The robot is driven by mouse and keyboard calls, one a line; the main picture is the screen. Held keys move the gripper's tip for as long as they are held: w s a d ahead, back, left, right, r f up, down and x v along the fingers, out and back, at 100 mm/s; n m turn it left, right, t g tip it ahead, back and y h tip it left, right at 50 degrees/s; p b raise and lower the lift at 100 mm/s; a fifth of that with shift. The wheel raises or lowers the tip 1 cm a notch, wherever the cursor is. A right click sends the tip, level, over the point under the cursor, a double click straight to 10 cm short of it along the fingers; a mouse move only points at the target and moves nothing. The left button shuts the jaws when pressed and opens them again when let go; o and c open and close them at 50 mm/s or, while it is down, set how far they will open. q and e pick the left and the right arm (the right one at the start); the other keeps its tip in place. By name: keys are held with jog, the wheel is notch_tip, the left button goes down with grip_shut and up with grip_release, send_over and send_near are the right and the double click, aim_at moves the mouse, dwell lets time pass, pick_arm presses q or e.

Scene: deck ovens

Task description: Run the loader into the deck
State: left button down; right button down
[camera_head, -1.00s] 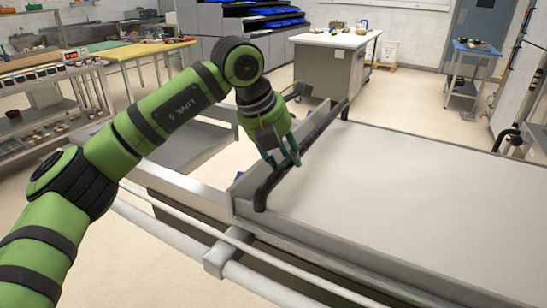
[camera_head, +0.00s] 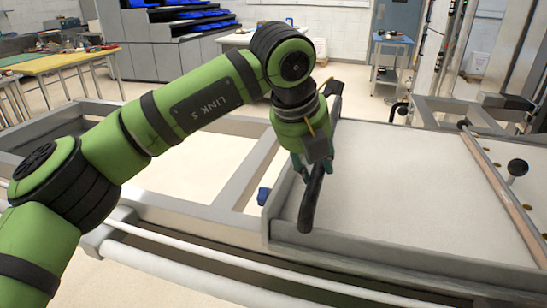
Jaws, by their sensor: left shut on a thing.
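The loader (camera_head: 400,175) is a wide, flat, pale bed in a grey metal frame, filling the right middle of the head view. A black bar handle (camera_head: 308,208) runs along its left end. My left gripper (camera_head: 315,168) comes down from above and is shut on this handle. The gripper's body hides the middle of the bar. My right gripper is not in view. The deck opening cannot be made out.
A brown-edged rail (camera_head: 502,195) and a black knob (camera_head: 517,167) lie at the right. Metal uprights (camera_head: 455,45) stand behind. An open grey frame (camera_head: 243,172) with floor showing through is at the left. A blue-topped trolley (camera_head: 390,55) stands at the back.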

pick_arm(q)
jog(key=d, duration=0.1)
jog(key=s+d, duration=0.1)
jog(key=d, duration=0.1)
jog(key=s+d, duration=0.1)
jog(key=d, duration=0.1)
jog(key=c, duration=0.8)
grip_release()
jog(key=shift+c, duration=0.2)
jog(key=shift+w+d, duration=0.1)
jog(key=shift+d, duration=0.05)
jog(key=shift+r, duration=0.15)
jog(key=v, duration=1.2)
